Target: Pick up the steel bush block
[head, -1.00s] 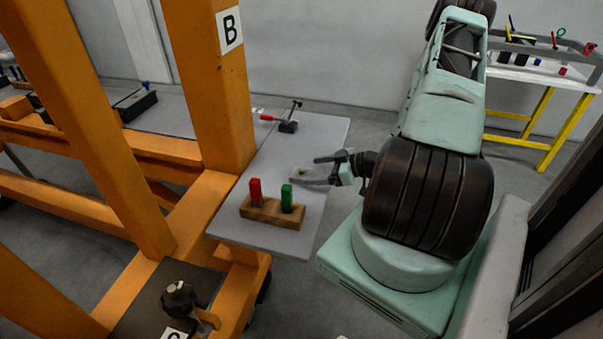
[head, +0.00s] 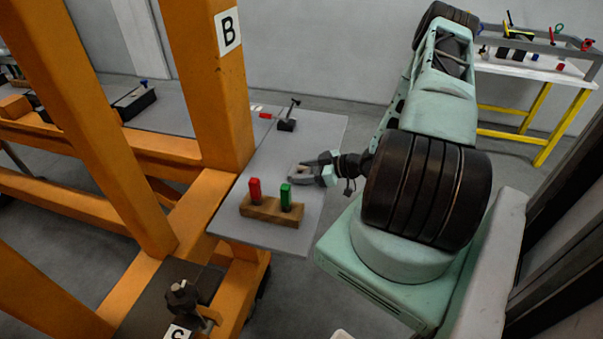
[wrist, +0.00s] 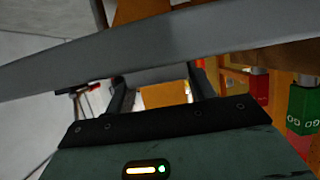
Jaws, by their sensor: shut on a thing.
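The steel bush block (head: 298,171) is a small grey piece with a tan spot, over the right part of the grey table in the head view. My gripper (head: 312,171) is at it from the right, its jaws shut on the block. The fingers partly hide the block, and I cannot tell whether it is clear of the tabletop. In the wrist view my gripper (wrist: 160,92) shows as dark fingers, with an orange-yellow patch visible between them. A broad grey bar crosses above; I cannot tell what it is.
A wooden stand (head: 262,209) holds a red gauge (head: 255,189) and a green gauge (head: 286,197) just left of my gripper. A clamp-like tool (head: 287,122) lies farther back on the table. The orange frame post (head: 215,90) rises at the left.

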